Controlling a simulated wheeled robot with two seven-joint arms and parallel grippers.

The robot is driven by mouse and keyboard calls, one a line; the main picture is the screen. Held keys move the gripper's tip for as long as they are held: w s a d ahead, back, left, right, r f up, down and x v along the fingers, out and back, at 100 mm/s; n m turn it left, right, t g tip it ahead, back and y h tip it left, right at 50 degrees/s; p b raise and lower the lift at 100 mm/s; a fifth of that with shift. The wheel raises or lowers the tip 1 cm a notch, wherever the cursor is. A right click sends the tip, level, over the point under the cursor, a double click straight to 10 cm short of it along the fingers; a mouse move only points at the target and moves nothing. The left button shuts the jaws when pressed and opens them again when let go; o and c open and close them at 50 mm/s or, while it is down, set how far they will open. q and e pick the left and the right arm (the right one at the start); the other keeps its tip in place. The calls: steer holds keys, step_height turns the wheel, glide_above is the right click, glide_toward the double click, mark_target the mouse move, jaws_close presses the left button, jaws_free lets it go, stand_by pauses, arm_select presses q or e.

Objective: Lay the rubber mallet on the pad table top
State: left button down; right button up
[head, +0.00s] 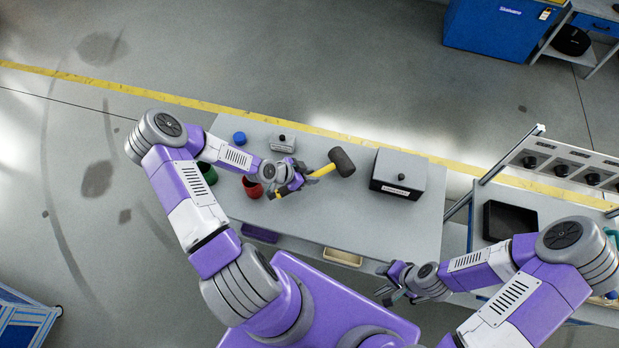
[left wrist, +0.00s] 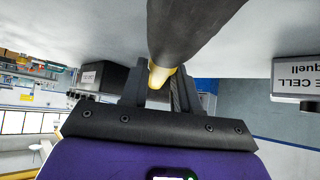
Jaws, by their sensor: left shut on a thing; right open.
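The rubber mallet (head: 342,162) has a black head and a yellow and black handle. My left gripper (head: 297,183) is shut on its handle, with the head pointing right over the grey table top (head: 335,215). I cannot tell whether the mallet touches the table. My right gripper (head: 390,283) is open and empty, off the table's front right corner.
A dark box (head: 398,174) with a grey top stands right of the mallet. A red cup (head: 252,187), a green cup (head: 208,173), a blue cap (head: 239,138) and a small grey block (head: 282,143) stand to the left. The front middle of the table is clear.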

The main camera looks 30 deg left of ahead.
mark_target(285, 188)
arm_select(q)
steer(key=shift+w+f, duration=0.1)
steer(key=shift+f, duration=0.8)
steer(key=c, duration=0.8)
jaws_free()
steer(key=shift+f, duration=0.1)
steer(key=p+v, duration=0.2)
steer(key=v, duration=1)
steer(key=shift+p, duration=0.3)
